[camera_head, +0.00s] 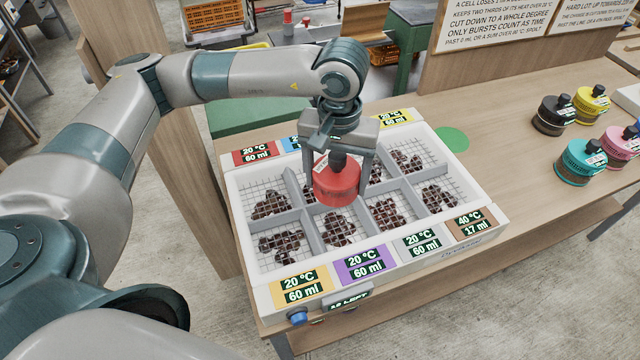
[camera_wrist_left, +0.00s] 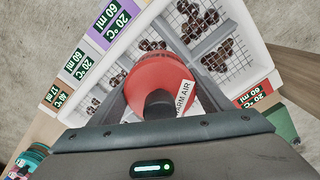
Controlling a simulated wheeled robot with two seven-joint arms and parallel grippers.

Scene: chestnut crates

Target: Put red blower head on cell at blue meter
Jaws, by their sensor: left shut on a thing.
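The red blower head (camera_head: 337,184) has a dark neck and a "WARM AIR" label, which shows in the wrist view (camera_wrist_left: 160,82). My left gripper (camera_head: 340,158) is shut on its neck and holds it upright over the middle of the white crate (camera_head: 375,286). I cannot tell its exact height above the mesh. The crate has two rows of meshed cells with chestnuts. The blue meter (camera_head: 291,144) is on the crate's back edge, beside the red meter (camera_head: 257,154), partly hidden by my gripper. The cell in front of it is partly covered by the head. My right gripper is not in view.
Black (camera_head: 554,116), yellow (camera_head: 590,105), teal (camera_head: 579,162) and pink (camera_head: 620,145) heads stand on the table at the right. A bare green disc (camera_head: 453,139) lies behind the crate's right side. A wooden panel (camera_head: 180,165) stands left of the crate.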

